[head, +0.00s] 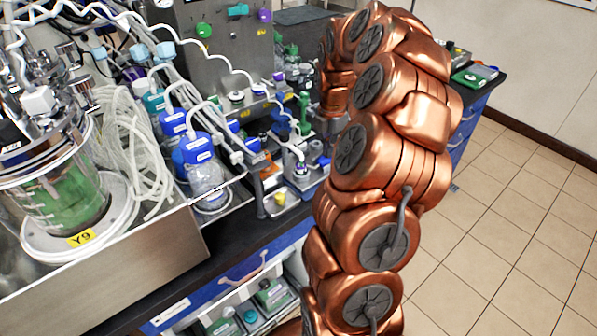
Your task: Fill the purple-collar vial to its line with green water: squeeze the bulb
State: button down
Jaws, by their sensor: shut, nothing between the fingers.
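Green water (62,208) stands in the glass bioreactor vessel at the left, above a yellow Y9 label (81,238). A small vial-like fitting (300,170) sits at the bench's front edge, with a white tube curving down to it. I cannot make out a purple collar or a fill line on it. I cannot pick out the bulb for certain among the small parts. My copper arm rises at the centre right and bends over at the top. Its far end drops behind its own links, so my gripper is hidden.
Blue-capped bottles (205,178) stand in a tray left of the arm, beside coiled clear tubing (125,150). A steel control box (222,50) stands behind. A green-and-white device (475,75) lies on the bench's right end. The tiled floor (510,220) at right is clear.

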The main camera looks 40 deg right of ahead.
jog(key=shift+r+p, duration=0.75)
jog(key=shift+r, duration=0.9)
jog(key=shift+f, duration=0.25)
jog(key=shift+f+b, duration=0.4)
jog(key=shift+f, duration=0.95)
jog(key=shift+r+p, duration=0.55)
jog(key=shift+r, duration=1.05)
jog(key=shift+f, duration=0.15)
